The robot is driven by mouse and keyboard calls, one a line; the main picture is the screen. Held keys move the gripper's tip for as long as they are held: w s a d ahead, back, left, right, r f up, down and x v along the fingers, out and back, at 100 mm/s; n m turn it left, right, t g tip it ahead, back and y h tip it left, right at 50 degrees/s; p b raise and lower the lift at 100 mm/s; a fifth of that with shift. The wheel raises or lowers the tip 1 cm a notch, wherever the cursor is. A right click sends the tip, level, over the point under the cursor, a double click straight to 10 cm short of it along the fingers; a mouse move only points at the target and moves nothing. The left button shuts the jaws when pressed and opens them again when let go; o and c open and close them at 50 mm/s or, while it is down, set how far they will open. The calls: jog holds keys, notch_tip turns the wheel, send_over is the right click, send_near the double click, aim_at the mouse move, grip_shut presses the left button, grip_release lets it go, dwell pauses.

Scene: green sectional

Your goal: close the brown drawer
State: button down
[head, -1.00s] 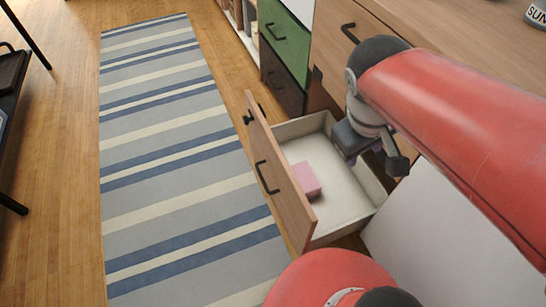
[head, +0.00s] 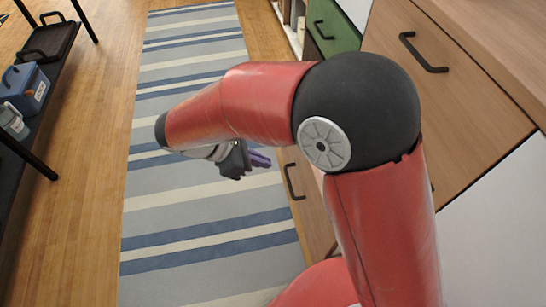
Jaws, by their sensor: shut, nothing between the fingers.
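The brown drawer (head: 302,205) shows its wooden front and a dark bar handle low in the middle of the head view, partly behind my red arm. Its front seems to stand out from the cabinet, but my arm hides its inside and how far it is open. My gripper (head: 262,159) is shut and empty. It is over the striped rug, just left of the far end of the drawer front, on its outer side. I cannot tell whether it touches the front.
An upper brown drawer (head: 455,75) and a green drawer (head: 333,28) are in the cabinet at right. The striped rug (head: 200,215) leaves open floor at left. A dark shelf rack (head: 45,105) with a blue box (head: 25,88) stands at far left.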

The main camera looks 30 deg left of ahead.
jog(key=w+d+f, duration=0.5)
jog(key=w+d, duration=0.1)
jog(key=d, duration=0.1)
jog(key=shift+d+f+b, duration=0.25)
jog(key=shift+f+b, duration=0.05)
jog(key=shift+b, duration=0.05)
jog(key=shift+w, duration=0.15)
jog(key=w+d, duration=1.5)
jog(key=d, duration=0.3)
jog(key=shift+w+d, duration=0.2)
jog(key=shift+w+d+r, duration=0.1)
